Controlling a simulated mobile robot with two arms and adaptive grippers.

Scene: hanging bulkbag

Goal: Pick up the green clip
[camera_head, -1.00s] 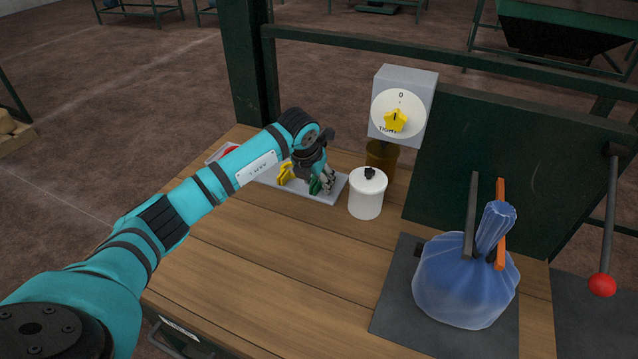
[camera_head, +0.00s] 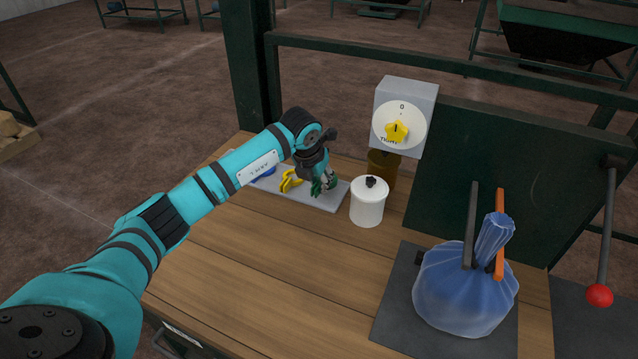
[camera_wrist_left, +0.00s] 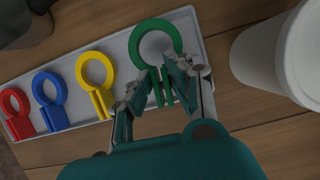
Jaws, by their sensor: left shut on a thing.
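The green clip (camera_wrist_left: 155,45) has a ring and two straight legs. In the left wrist view the fingers of my left gripper (camera_wrist_left: 160,84) are shut on its legs, with the ring beyond the fingertips. In the head view my left gripper (camera_head: 323,188) is low over the right end of the grey tray, with part of the green clip (camera_head: 316,187) showing at the fingers. I cannot tell whether the clip still touches the tray. My right gripper is not in view.
The grey tray (camera_wrist_left: 212,78) also holds yellow (camera_wrist_left: 95,85), blue (camera_wrist_left: 49,101) and red (camera_wrist_left: 17,112) clips. A white lidded pot (camera_head: 367,203) stands close to the right of the gripper. A tied blue bag (camera_head: 463,290) is farther right. The wooden table (camera_head: 270,265) is clear in front.

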